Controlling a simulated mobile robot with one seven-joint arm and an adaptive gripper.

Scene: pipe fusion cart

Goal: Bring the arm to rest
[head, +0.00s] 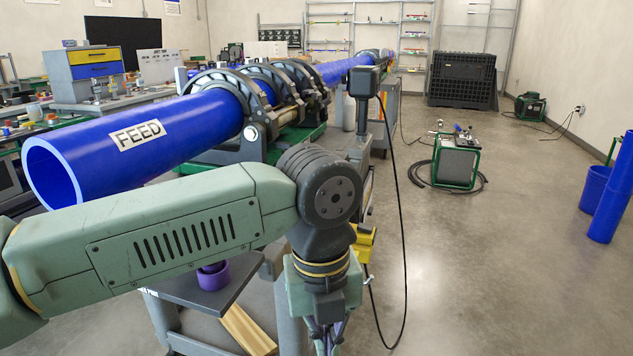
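My green arm crosses the lower left of the head view, bends at a dark round joint, and its wrist points down. My gripper is not clearly visible; the picture's lower edge cuts off the end of the arm below the wrist. A large blue pipe marked FEED (195,125) lies in the dark ring clamps (222,82) of the fusion cart, behind my arm. My arm hides part of the cart and the front bench (190,290).
A purple ring (213,277) sits on the front bench, close to my arm. A black cable (402,200) hangs right of my wrist. A green-framed machine (456,163), a black crate (462,80) and a blue bucket (595,188) stand on the floor. The right floor is mostly clear.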

